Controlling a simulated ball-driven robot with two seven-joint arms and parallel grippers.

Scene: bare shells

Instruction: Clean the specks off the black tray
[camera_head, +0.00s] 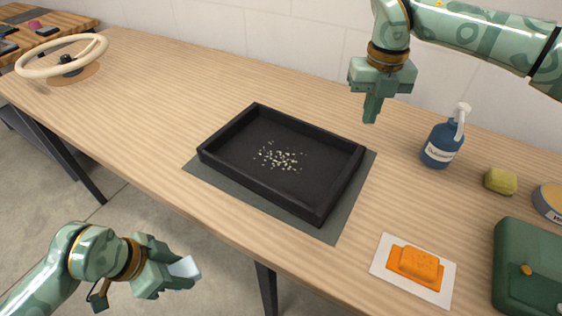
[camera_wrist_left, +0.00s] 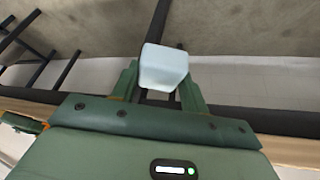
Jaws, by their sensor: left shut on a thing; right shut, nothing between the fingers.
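The black tray (camera_head: 338,190) lies on a dark grey mat (camera_head: 330,230) in the middle of the table. Several pale specks (camera_head: 278,158) are scattered over the middle of its floor. My left gripper (camera_head: 180,272) is in front of the table's near edge, low at the left, shut on a pale blue-white block (camera_head: 187,267). The block also shows between the fingers in the left wrist view (camera_wrist_left: 163,68). My right gripper (camera_head: 371,112) is shut and empty, pointing down behind the tray's far right side.
A steering wheel (camera_head: 35,72) lies far left. The table between is clear.

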